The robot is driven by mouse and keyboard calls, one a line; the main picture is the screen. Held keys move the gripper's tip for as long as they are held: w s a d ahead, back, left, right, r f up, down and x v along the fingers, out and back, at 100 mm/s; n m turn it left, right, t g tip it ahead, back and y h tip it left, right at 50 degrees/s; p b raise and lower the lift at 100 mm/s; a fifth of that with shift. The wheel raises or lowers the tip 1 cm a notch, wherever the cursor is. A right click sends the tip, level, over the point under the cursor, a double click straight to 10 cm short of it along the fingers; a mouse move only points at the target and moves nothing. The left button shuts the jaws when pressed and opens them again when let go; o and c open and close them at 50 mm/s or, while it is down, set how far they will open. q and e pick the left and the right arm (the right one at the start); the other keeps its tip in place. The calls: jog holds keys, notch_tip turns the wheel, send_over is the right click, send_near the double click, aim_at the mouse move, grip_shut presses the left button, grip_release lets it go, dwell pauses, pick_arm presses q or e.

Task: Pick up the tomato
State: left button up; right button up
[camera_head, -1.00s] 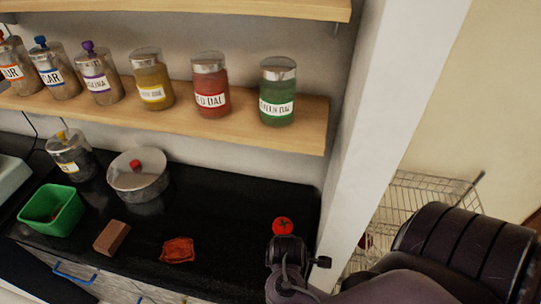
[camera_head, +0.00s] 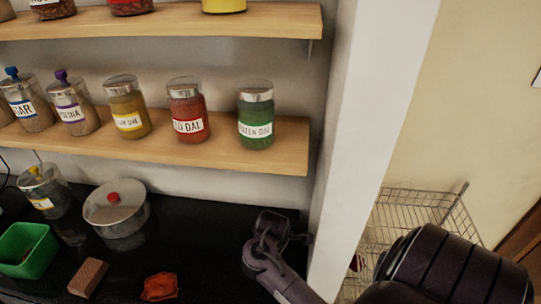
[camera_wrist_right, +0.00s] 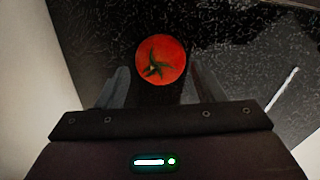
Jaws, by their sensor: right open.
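The tomato (camera_wrist_right: 161,60) is round and red with a green stem star. It sits on the black counter, seen from above in the right wrist view. My right gripper (camera_wrist_right: 159,72) is open, its two grey fingers one on each side of the tomato's lower part in that picture. I cannot tell whether the fingers touch it. In the head view my right gripper (camera_head: 272,228) is over the right end of the counter, and the tomato is hidden there. My left gripper is not in view.
The counter (camera_head: 200,225) also holds a reddish cloth-like piece (camera_head: 160,287), a brown block (camera_head: 88,277), a green tub (camera_head: 27,250), a lidded pot (camera_head: 116,212) and a jar (camera_head: 46,190). A jar-lined shelf (camera_head: 285,150) hangs above. A white pillar (camera_head: 365,120) stands at the right.

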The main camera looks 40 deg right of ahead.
jog(key=b+x, duration=0.1)
jog(key=x, duration=0.2)
jog(key=shift+w+a+f, duration=0.1)
jog(key=shift+a+f, duration=0.05)
jog(key=shift+f, duration=0.1)
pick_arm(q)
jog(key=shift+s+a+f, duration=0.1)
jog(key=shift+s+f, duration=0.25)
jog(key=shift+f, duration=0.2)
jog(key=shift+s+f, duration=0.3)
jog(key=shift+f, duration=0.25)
pick_arm(e)
jog(key=shift+r, duration=0.1)
jog(key=shift+c, duration=0.3)
jog(key=c, duration=0.6)
